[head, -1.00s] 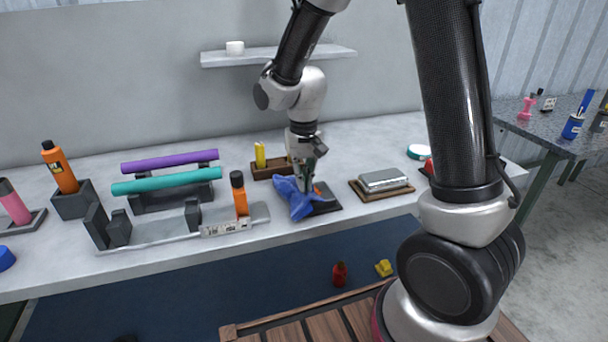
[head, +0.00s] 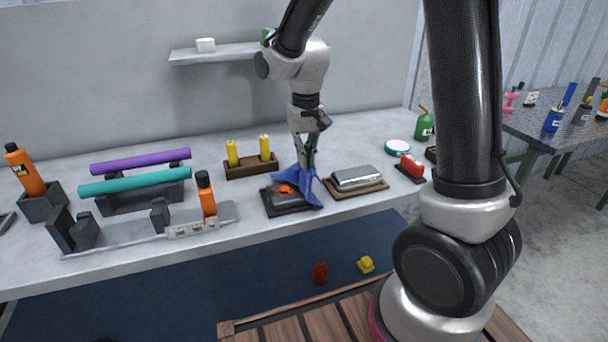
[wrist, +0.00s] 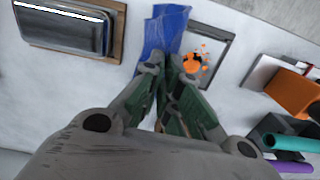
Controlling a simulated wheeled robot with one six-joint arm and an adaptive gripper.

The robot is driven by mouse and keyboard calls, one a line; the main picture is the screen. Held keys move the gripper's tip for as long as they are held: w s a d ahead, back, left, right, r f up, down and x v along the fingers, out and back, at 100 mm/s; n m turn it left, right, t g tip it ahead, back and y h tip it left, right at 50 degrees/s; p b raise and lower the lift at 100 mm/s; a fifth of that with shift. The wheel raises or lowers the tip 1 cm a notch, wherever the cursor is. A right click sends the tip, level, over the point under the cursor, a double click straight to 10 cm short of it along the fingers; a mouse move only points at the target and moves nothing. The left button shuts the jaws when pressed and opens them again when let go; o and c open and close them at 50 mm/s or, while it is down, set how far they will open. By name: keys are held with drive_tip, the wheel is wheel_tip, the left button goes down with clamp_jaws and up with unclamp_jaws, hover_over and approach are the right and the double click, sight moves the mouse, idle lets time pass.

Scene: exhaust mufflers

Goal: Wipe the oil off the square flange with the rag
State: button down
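My gripper (head: 308,158) is shut on the blue rag (head: 308,187), which hangs down from the fingertips. In the wrist view my gripper (wrist: 168,72) pinches the rag (wrist: 163,35) between its fingers. The rag drapes over the right side of a dark square plate (head: 275,208), which looks like the square flange. An orange patch, seemingly the oil (head: 285,188), shows on the plate left of the rag. In the wrist view the plate (wrist: 225,50) carries the orange splatter (wrist: 197,60), beside the fingers. Whether the rag presses on the plate cannot be told.
A silver muffler box (head: 357,176) on a wooden board stands close right of the plate. A wooden block (head: 250,168) with yellow pieces is behind. An orange bottle (head: 206,194) and metal rack (head: 150,232) stand left. A red object (head: 410,166) is farther right.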

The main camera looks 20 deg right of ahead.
wheel_tip(320, 180, up, 5)
drive_tip(key=shift+f, duration=0.15)
idle(0.5)
drive_tip(key=w+d+f+m, duration=0.1)
drive_tip(key=w+d, duration=0.1)
drive_tip(key=w, duration=0.4)
drive_tip(key=w+d+f+m, duration=0.1)
drive_tip(key=w+d+m, duration=0.1)
drive_tip(key=w, duration=0.5)
drive_tip(key=shift+d+f, duration=0.15)
drive_tip(key=shift+d, duration=0.45)
